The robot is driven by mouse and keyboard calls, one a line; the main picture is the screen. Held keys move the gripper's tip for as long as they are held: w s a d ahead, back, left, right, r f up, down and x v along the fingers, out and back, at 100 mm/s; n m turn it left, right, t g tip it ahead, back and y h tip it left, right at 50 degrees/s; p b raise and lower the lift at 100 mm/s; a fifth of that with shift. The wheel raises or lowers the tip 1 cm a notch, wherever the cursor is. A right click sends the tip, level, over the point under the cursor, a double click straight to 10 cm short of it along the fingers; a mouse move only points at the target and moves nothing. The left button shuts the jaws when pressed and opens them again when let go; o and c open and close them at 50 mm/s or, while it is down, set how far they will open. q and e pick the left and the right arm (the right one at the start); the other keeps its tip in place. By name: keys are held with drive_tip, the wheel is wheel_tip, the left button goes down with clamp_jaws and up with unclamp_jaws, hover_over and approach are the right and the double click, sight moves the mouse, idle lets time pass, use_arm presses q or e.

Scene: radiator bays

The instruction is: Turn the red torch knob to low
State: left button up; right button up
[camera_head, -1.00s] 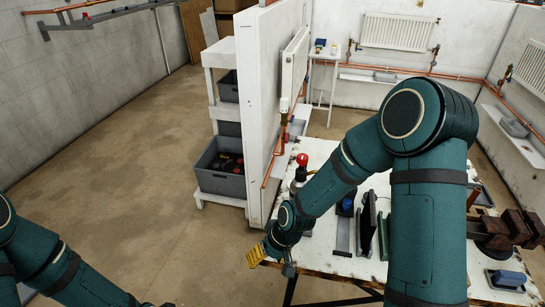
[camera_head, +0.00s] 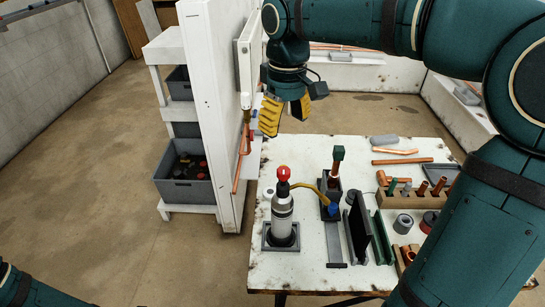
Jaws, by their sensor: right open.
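A torch stands upright on the white bench, with a grey-white canister (camera_head: 282,212) in a square grey holder (camera_head: 268,245). A red knob (camera_head: 283,173) sits on its dark top. I cannot read the knob's setting. My right gripper (camera_head: 285,119) is open and empty, its yellow-padded fingers pointing down. In the picture it is above the red knob, clearly apart from it. Of my left arm only a part shows at the bottom left; its gripper is out of view.
Beside the torch stands a green-topped tool (camera_head: 338,154) in a dark holder, with a yellow hose. Dark upright plates (camera_head: 359,228) and a wooden rack (camera_head: 411,197) are further right. A white wall panel (camera_head: 213,110) with copper pipe rises behind left.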

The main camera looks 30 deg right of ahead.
sight(284, 170)
wheel_tip(284, 170, down, 14)
drive_tip(key=b, duration=0.3)
drive_tip(key=shift+s, duration=0.15)
use_arm(q)
drive_tip(key=f, duration=0.1)
drive_tip(key=s+f, duration=0.1)
drive_tip(key=f, duration=0.1)
drive_tip(key=shift+s, duration=0.15)
use_arm(e)
clamp_jaws()
